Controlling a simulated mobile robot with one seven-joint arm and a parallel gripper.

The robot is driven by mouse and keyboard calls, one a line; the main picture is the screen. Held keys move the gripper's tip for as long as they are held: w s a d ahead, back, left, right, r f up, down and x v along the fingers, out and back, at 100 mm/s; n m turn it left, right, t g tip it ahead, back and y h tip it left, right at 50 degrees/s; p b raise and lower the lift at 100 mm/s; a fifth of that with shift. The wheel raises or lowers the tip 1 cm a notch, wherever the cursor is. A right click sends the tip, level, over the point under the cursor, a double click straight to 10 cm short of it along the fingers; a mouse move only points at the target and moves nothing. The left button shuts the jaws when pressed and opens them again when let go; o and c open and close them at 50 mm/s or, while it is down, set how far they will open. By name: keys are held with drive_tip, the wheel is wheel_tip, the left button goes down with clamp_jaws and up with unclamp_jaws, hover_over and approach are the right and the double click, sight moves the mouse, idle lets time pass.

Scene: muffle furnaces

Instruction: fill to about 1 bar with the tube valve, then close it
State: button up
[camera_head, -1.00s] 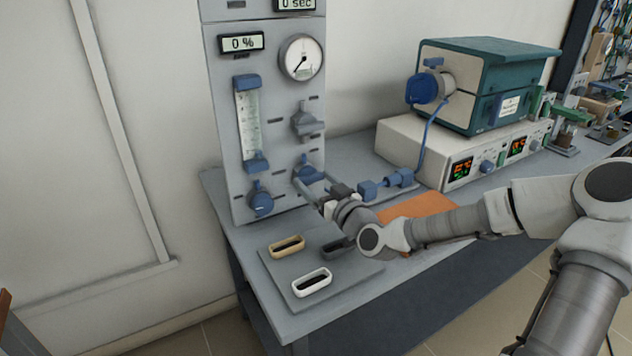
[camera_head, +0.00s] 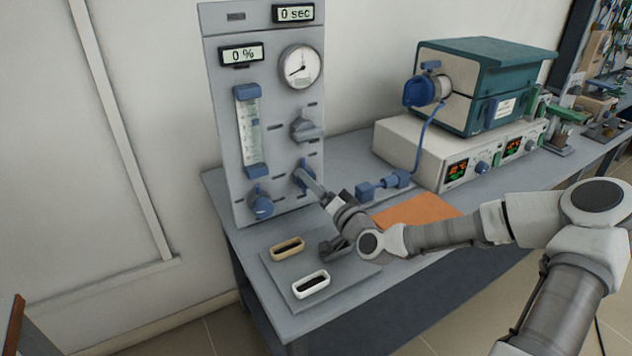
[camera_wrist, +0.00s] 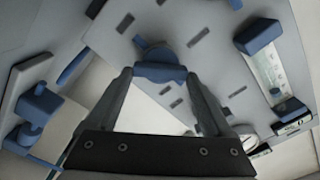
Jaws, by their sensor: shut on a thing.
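A grey panel (camera_head: 222,130) stands at the back left with a round pressure gauge (camera_head: 300,66). The gauge needle points to the lower left; its numbers are too small to read. My gripper (camera_head: 310,182) is shut on the blue valve handle (camera_head: 301,174) at the panel's lower right. In the head view this handle stands steeply tilted and is partly hidden by the fingers. In the wrist view, the blue handle (camera_wrist: 160,66) sits between the two fingertips. I cannot read any label naming the tube valve.
Another blue knob (camera_head: 260,205) is below the flowmeter (camera_head: 250,135). A grey knob (camera_head: 306,126) sits above the gripped handle. Displays read 0 % and 0 sec. A tray (camera_head: 345,278) with small boats, an orange mat (camera_head: 425,209) and a furnace (camera_head: 480,85) share the bench.

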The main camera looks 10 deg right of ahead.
drive_tip(key=shift+f+m+p, duration=0.15)
drive_tip(key=shift+m+p, duration=0.3)
drive_tip(key=shift+m, duration=1.5)
drive_tip(key=shift+f+m+p, duration=0.1)
drive_tip(key=shift+m+p, duration=0.35)
drive_tip(key=shift+m, duration=1.8)
drive_tip(key=o, duration=1.1)
drive_tip(key=shift+o, duration=0.2)
drive_tip(key=shift+s+d, duration=0.1)
drive_tip(key=p+v, duration=0.6)
drive_tip(key=v, duration=1.1)
